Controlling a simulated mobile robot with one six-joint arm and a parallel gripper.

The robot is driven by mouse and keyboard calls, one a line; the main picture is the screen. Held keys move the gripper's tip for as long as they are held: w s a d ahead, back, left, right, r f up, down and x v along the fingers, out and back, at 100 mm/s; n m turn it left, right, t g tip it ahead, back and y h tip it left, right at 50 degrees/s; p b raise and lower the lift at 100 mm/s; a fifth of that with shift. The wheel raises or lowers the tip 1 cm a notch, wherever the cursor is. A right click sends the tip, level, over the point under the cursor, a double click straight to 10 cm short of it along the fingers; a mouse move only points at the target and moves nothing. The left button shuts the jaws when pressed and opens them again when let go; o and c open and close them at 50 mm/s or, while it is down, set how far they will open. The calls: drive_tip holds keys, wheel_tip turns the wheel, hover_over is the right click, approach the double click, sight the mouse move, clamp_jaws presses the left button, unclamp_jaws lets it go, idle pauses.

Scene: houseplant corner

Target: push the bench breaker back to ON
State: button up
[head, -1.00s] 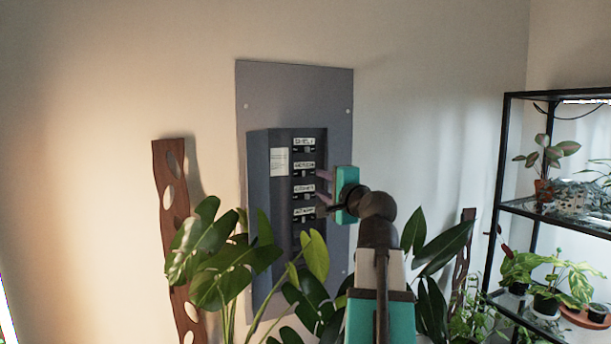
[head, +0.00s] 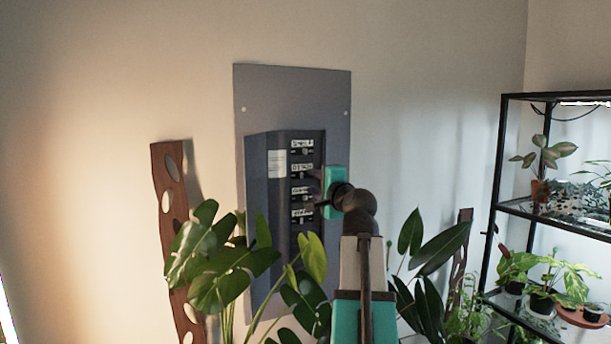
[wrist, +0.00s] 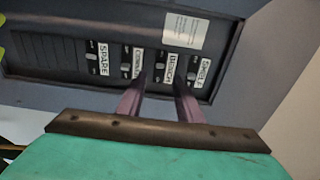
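The grey breaker box (head: 265,205) is on a wall plate, with a column of labelled switches. The wrist view shows the labels SPARE, one partly covered by a finger, BENCH and SHELF. The bench breaker (wrist: 161,77) lies beside its BENCH label, between my fingertips as seen there. My gripper (wrist: 160,88) has its two purple fingers apart, with nothing held between them. In the head view my gripper (head: 319,190) is at the right side of the switch column, hiding part of it. I cannot tell whether a finger touches a switch, nor which way the bench lever is set.
A broad-leaved plant (head: 225,262) stands in front of the lower box, close to my arm. A black shelf rack (head: 500,185) with potted plants stands at right.

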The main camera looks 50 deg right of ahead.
sight(302, 176)
drive_tip(key=p+x, duration=0.2)
drive_tip(key=x, duration=0.5)
drive_tip(key=shift+w+d, duration=0.1)
drive_tip(key=shift+w, duration=0.2)
clamp_jaws()
